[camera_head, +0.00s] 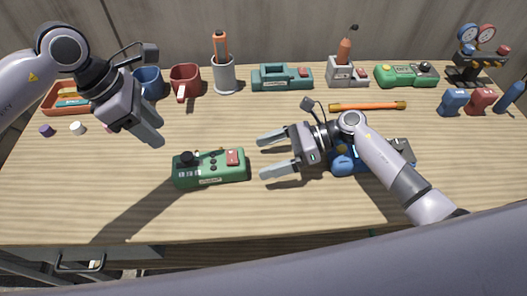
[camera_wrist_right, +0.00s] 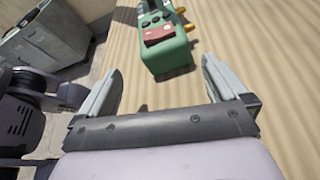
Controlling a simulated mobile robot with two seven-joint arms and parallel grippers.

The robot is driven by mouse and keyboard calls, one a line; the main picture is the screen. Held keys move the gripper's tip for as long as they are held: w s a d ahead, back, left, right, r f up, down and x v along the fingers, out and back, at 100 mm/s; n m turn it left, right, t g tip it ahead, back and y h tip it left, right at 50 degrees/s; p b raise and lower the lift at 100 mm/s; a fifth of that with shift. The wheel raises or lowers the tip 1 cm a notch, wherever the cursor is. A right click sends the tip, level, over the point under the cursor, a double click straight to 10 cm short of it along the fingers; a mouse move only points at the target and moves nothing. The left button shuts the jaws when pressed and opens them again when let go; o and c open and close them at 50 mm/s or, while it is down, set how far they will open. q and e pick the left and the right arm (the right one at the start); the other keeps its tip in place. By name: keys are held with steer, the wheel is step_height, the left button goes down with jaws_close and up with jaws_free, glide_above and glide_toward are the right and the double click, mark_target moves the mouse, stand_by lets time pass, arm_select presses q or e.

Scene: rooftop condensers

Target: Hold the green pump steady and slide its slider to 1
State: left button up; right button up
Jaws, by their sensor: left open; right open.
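The green pump (camera_head: 209,168) lies on the table, front centre-left, with a black knob, a red block at its right end and small dark buttons. It also shows in the right wrist view (camera_wrist_right: 165,52), ahead of the fingers. My right gripper (camera_head: 272,154) is open and empty, just right of the pump, its fingers pointing at the pump's red end without touching it. The fingers show in the right wrist view (camera_wrist_right: 160,88) with a gap between them. My left gripper (camera_head: 150,132) hangs above and left of the pump, apart from it. I cannot make out which part is the slider.
A blue device (camera_head: 345,160) sits partly hidden under my right arm. An orange rod (camera_head: 367,106) lies behind it. A second green device (camera_head: 407,75), a teal device (camera_head: 282,77), a red mug (camera_head: 186,82) and a gauge set (camera_head: 477,52) stand along the back. The front left table is clear.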

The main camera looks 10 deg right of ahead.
mark_target(236, 165)
steer(key=shift+w+a+f+n+h, duration=0.2)
steer(key=shift+a+n, duration=0.15)
steer(key=shift+n, duration=0.25)
steer(key=shift+w+a+f+n+h, duration=0.1)
steer(key=shift+w+a+n, duration=0.1)
steer(key=shift+a+n, duration=0.3)
steer(key=shift+x, duration=3.4)
steer(key=shift+f, duration=0.15)
